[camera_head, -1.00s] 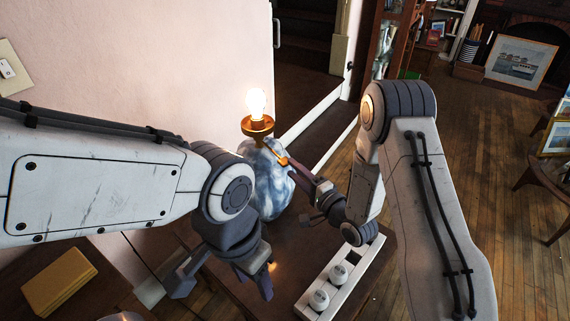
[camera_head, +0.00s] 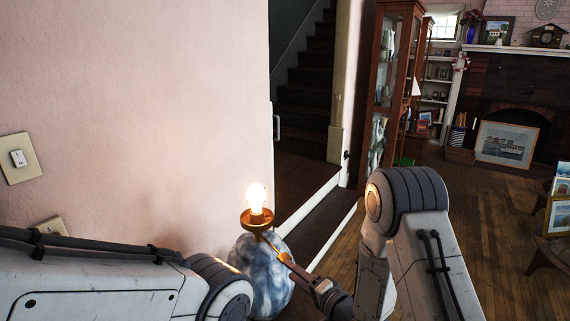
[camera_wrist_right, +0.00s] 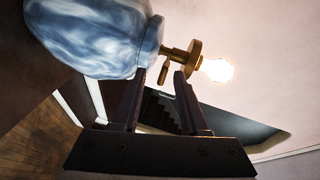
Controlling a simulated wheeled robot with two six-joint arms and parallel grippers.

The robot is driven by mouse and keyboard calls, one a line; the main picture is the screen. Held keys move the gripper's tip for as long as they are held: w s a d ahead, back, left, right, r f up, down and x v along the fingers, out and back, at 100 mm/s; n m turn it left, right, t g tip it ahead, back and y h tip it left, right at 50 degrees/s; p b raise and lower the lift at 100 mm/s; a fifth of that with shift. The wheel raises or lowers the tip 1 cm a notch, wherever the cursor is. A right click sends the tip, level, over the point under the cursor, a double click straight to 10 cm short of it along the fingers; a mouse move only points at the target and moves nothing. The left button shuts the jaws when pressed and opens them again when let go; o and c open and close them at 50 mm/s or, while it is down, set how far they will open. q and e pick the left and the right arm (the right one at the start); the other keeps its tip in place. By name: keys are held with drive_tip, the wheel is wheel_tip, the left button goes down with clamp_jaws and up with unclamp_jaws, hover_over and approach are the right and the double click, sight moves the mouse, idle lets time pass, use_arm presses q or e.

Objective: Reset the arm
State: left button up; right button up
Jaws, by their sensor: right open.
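My right gripper (camera_head: 278,250) reaches in from the right, close to the neck of a lit lamp. In the right wrist view its two fingers (camera_wrist_right: 160,84) are apart, with nothing clasped between them. The lamp has a blue-and-white marbled body (camera_head: 262,276), a brass collar (camera_head: 257,218) and a bare glowing bulb (camera_head: 256,197). A small brass switch stem (camera_wrist_right: 164,74) shows just beyond the fingertips; I cannot tell whether they touch it. My left arm comes in at lower left, but its gripper is below the picture.
A pink wall (camera_head: 140,110) with a switch plate (camera_head: 18,158) stands at left. A doorway with dark stairs (camera_head: 305,95) lies behind the lamp. A glass-front cabinet (camera_head: 393,85) and a framed picture (camera_head: 506,145) stand farther off. Wooden floor (camera_head: 490,215) is open at right.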

drive_tip(key=s+r+n+g+h+p, duration=0.1)
drive_tip(key=s+r+n+g+h, duration=0.2)
drive_tip(key=s, duration=0.7)
drive_tip(key=s+d+r+n+g+h+p, duration=0.1)
drive_tip(key=s+r+n+g+h, duration=0.2)
drive_tip(key=s, duration=0.8)
drive_tip(key=s+r+n+g+h+p, duration=0.2)
drive_tip(key=s+r+n+g, duration=0.5)
drive_tip(key=s+n, duration=0.2)
drive_tip(key=shift+s+d+n+h, duration=0.25)
drive_tip(key=shift+s+n+h, duration=0.15)
drive_tip(key=shift+s, duration=0.4)
